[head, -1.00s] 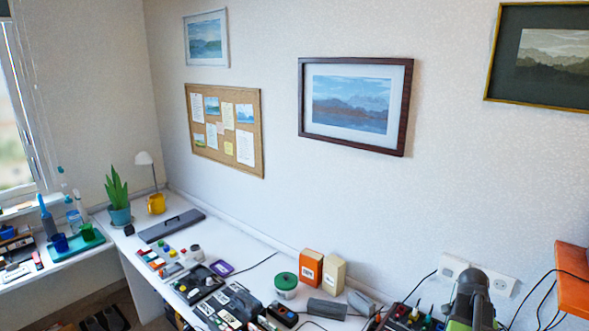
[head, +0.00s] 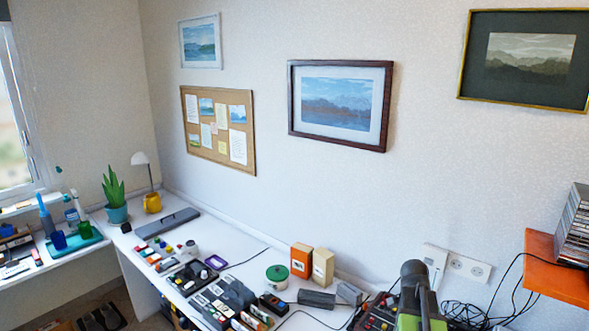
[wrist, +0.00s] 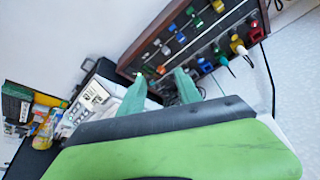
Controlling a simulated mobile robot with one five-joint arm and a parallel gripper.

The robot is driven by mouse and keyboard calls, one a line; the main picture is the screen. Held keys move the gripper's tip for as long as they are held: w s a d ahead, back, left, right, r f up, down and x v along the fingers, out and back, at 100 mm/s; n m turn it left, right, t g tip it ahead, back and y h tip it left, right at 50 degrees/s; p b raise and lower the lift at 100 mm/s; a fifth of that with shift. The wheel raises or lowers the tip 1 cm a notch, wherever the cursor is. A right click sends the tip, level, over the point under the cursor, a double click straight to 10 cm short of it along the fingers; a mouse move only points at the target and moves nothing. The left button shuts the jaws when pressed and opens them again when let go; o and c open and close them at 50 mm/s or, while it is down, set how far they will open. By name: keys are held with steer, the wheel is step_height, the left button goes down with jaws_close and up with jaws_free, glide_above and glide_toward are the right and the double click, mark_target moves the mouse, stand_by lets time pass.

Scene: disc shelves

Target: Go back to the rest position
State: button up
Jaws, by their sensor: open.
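My gripper (wrist: 161,82) shows in the wrist view as two green fingers, spread apart with nothing between them. They are in front of a wood-framed panel (wrist: 150,50) with rows of coloured knobs and plugs. In the head view my grey and green arm (head: 412,290) stands at the bottom right, beside the desk; the fingers cannot be made out there.
A white desk (head: 225,258) runs along the wall, crowded with boxes, a green-lidded tub (head: 277,278) and small devices. An orange shelf (head: 555,275) at right bears a stack of discs (head: 574,225). Black cables (head: 470,310) hang below it.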

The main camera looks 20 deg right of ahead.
steer(key=w+a+f+n+t+y, duration=0.1)
steer(key=w+a+n, duration=0.3)
steer(key=a, duration=1)
steer(key=w+a+n+y, duration=0.1)
steer(key=w+a+n, duration=0.3)
steer(key=a, duration=1)
steer(key=s+a+n+y, duration=0.1)
steer(key=s+a+n, duration=0.1)
steer(key=a+n, duration=0.2)
steer(key=s+a+n+g+y, duration=0.1)
steer(key=s+a+n, duration=0.1)
steer(key=a+n, duration=0.3)
steer(key=a, duration=0.4)
steer(key=shift+s+f, duration=0.3)
steer(key=shift+f, duration=0.05)
